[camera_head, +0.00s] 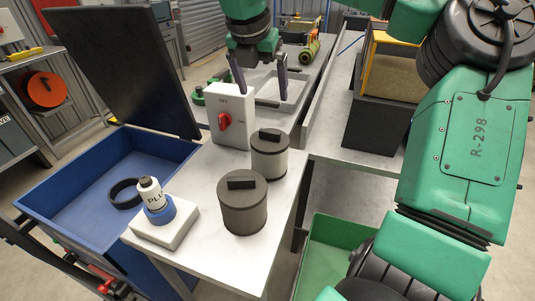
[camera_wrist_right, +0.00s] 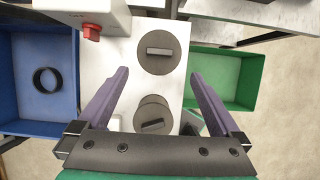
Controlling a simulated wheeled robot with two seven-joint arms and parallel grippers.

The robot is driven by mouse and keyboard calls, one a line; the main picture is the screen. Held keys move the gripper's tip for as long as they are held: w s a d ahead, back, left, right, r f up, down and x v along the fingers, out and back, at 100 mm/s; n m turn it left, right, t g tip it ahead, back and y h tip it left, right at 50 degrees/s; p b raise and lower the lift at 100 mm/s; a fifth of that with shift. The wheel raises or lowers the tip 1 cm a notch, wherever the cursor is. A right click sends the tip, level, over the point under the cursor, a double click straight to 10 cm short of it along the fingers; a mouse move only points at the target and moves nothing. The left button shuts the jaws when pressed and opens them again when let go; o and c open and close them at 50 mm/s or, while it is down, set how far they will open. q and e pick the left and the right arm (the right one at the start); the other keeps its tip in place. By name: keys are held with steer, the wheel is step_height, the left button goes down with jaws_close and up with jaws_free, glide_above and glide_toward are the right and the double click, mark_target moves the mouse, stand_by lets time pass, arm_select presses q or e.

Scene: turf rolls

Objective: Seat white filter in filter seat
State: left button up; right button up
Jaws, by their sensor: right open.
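Two round filters with dark lids and raised bar handles stand upright on the white table (camera_head: 213,178). The farther, paler one (camera_head: 270,161) looks like the white filter; the nearer one (camera_head: 242,209) is grey-brown. In the right wrist view the farther filter (camera_wrist_right: 157,65) lies ahead of the fingertips. The nearer filter (camera_wrist_right: 153,104) shows between the fingers. A black ring (camera_head: 113,193) on the floor of the blue bin looks like the filter seat; it also shows in the wrist view (camera_wrist_right: 37,80). My right gripper (camera_head: 259,91) is open, empty, pointing down. My left gripper is out of view.
A white switch box (camera_head: 239,137) with a red knob stands behind the filters. A white block (camera_head: 151,238) holds a blue collar and labelled plug. The blue bin (camera_head: 49,229) has a raised dark lid (camera_head: 115,65). A green bin (camera_head: 321,257) is at right.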

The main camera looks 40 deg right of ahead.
mark_target(269, 132)
steer(key=p+x, duration=0.1)
steer(key=x, duration=0.3)
steer(key=p+x, duration=0.1)
steer(key=x, duration=0.3)
steer(key=a+p+x, duration=0.1)
steer(key=p+x, duration=0.1)
steer(key=x, duration=0.3)
steer(key=shift+s+d+f, duration=0.1)
steer(key=shift+s+f, duration=0.15)
steer(key=shift+f, duration=0.1)
steer(key=shift+w+d+f, duration=0.15)
steer(key=shift+d+f, duration=0.05)
steer(key=shift+f, duration=0.2)
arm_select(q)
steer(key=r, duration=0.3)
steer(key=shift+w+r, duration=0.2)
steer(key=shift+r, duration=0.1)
arm_select(e)
steer(key=shift+r, duration=0.1)
jaws_close()
